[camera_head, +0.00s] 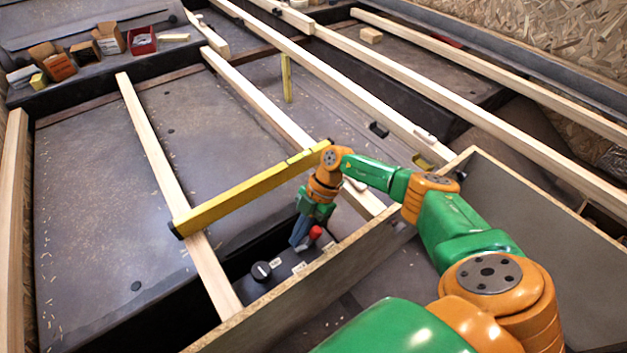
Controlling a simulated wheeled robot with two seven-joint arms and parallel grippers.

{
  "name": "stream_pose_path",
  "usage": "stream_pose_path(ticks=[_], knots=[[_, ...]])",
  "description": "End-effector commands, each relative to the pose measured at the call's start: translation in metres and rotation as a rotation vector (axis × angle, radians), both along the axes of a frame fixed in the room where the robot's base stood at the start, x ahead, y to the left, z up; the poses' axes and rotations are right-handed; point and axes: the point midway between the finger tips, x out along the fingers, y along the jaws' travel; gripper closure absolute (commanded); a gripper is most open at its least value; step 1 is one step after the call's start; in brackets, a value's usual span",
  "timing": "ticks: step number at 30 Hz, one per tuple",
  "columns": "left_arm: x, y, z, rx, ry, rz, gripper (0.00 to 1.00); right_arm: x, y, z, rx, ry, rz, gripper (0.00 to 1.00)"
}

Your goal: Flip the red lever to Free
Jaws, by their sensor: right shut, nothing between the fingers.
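The red lever (315,233) stands on a dark control box (250,287) low between the wooden beams. White labels (299,267) lie on the box by the lever, but their words are too small to read. My right gripper (298,243) points down just left of the red lever, shut and empty. It is close to the lever; I cannot tell whether they touch. The gripper partly hides the box top. My left gripper is not in view.
A yellow spirit level (235,199) lies across the beams, close to my right wrist. A wooden board (330,277) runs in front of the box. Several small boxes and a red bin (142,41) stand at the back left. The grey floor panel at left (90,200) is mostly clear.

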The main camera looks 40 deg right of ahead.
Motion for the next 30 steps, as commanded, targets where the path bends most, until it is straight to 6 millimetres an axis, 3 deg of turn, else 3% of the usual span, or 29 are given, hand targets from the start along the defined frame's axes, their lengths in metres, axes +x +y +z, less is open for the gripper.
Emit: stream_pose_path(ticks=[6,12,30], knots=[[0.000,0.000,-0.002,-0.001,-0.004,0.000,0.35,0.006,-0.049,0.027,-0.003,-0.005,-0.009,1.00],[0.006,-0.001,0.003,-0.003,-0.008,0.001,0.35,0.009,-0.076,0.042,-0.002,-0.004,-0.005,1.00],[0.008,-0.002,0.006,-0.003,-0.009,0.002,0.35,0.008,-0.084,0.048,-0.001,-0.002,-0.003,1.00]])
